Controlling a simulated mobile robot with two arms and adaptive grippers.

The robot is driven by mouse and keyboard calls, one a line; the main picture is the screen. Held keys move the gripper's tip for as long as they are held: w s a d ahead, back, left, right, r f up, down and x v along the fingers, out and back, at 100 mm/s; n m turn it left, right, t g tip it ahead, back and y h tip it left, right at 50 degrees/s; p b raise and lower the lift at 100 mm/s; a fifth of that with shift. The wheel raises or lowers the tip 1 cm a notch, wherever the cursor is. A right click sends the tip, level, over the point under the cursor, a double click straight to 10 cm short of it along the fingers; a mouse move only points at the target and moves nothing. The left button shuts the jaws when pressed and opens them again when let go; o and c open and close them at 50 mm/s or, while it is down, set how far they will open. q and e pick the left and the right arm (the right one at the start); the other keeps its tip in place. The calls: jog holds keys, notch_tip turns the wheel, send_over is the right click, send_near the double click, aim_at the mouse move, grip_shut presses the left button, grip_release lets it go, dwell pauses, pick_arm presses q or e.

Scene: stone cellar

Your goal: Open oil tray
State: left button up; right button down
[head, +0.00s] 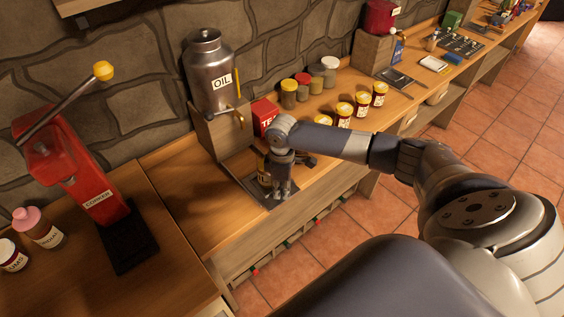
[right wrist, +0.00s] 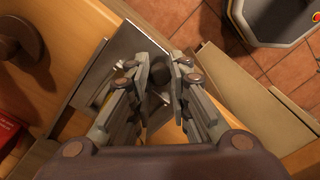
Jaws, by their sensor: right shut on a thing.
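The oil tray (head: 238,166) is a flat dark metal plate in front of that block, at the counter's front edge. In the right wrist view the tray (right wrist: 118,47) is a shiny plate under the fingers. My right gripper (head: 281,192) points down at the tray's front part. It also shows in the right wrist view (right wrist: 166,75), shut on a dark knob-like part of the tray, partly hidden by the fingers. My left gripper is not in view.
A red box (head: 264,114) and a partly hidden jar stand close to my right gripper. Several jars (head: 344,110) stand farther right. A red lever press (head: 75,175) is at the left. Tiled floor (head: 345,235) is open before the counter.

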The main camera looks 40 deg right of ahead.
jog(key=c, duration=1.7)
grip_release()
jog(key=shift+r, duration=0.1)
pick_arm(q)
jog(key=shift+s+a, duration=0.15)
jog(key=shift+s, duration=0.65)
pick_arm(e)
notch_tip(320, 180, up, 12)
jog(key=shift+f, duration=0.1)
